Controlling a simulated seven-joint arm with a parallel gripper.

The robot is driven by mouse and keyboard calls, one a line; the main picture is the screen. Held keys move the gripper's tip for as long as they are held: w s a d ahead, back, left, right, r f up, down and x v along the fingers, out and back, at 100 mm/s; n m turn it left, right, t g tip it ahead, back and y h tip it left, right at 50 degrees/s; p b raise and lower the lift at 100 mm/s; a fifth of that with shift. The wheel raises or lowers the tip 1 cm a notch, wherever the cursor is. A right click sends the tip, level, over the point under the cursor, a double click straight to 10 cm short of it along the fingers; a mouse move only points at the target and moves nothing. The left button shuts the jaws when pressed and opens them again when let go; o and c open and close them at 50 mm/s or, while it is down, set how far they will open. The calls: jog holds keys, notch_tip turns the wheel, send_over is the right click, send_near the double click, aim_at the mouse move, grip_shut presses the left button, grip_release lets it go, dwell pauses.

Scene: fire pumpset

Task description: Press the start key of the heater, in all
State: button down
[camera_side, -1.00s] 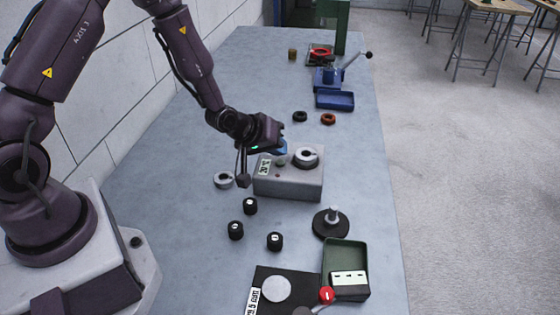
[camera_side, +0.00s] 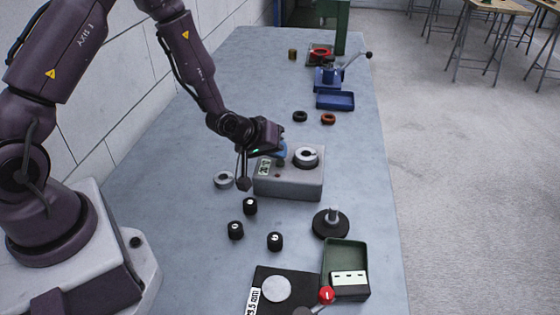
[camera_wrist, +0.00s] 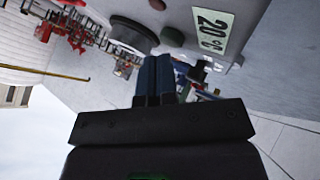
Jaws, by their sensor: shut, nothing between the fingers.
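The heater (camera_side: 288,184) is a grey box on the bench with a small display (camera_side: 264,168) and a metal ring (camera_side: 305,152) on its top. In the wrist view its display (camera_wrist: 213,30) reads about 20 °C. A small dark round key (camera_wrist: 172,36) lies between the display and a larger dark disc (camera_wrist: 133,33). A reddish button (camera_wrist: 157,5) shows at the top edge. My gripper (camera_side: 283,153) is shut and empty, its blue fingers close above the heater top. In the wrist view the fingertips (camera_wrist: 155,58) are just beside the dark key; contact cannot be told.
A loose metal ring (camera_side: 224,180) lies left of the heater, with several black knobs (camera_side: 250,206) in front. A black stand (camera_side: 331,223) and green tray (camera_side: 345,256) are nearer the front. A blue press (camera_side: 328,78) and tray (camera_side: 335,101) are behind.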

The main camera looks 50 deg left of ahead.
aim_at(278, 161)
jog(key=shift+f, duration=0.45)
dwell(0.4)
dwell(0.3)
jog(key=shift+r, duration=0.9)
jog(key=shift+r, duration=2.5)
